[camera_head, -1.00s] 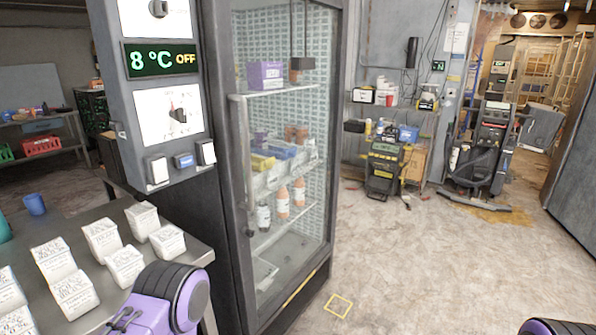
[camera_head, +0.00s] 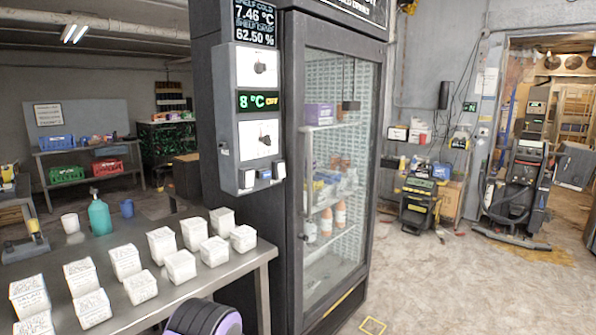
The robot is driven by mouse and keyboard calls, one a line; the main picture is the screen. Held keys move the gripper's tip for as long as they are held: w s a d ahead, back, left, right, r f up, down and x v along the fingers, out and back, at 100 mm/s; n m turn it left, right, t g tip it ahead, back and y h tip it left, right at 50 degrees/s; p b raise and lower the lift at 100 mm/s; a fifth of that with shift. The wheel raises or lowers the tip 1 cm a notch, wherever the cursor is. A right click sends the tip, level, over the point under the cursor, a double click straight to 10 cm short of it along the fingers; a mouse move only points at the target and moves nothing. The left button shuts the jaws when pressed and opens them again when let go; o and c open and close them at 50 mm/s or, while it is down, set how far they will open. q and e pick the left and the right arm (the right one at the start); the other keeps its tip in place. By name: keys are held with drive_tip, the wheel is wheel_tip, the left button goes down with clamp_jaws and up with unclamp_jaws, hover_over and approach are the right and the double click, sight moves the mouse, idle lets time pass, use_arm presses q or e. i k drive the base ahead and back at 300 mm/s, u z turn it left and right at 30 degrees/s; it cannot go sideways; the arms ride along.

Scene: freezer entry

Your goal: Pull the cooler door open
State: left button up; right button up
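The cooler (camera_head: 292,200) is a tall dark cabinet in the middle of the head view. Its glass door (camera_head: 340,165) is shut, and shelves with boxes and bottles show through it. A vertical handle (camera_head: 308,185) runs along the door's left edge. Part of my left arm shows at the bottom, left of the cooler and by the table's edge. Neither gripper is in the picture, so I cannot see what they hold.
A steel table (camera_head: 245,262) with several white boxes stands left of the cooler. A teal pump bottle (camera_head: 99,215) is on it. A control panel (camera_head: 249,120) is on the cooler's left side. The floor (camera_head: 450,285) to the right is clear.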

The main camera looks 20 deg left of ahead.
sight(302, 31)
drive_tip(key=z, duration=0.45)
drive_tip(key=k, duration=0.15)
drive_tip(key=u, duration=1.25)
drive_tip(key=i, duration=0.9)
drive_tip(key=z, duration=0.1)
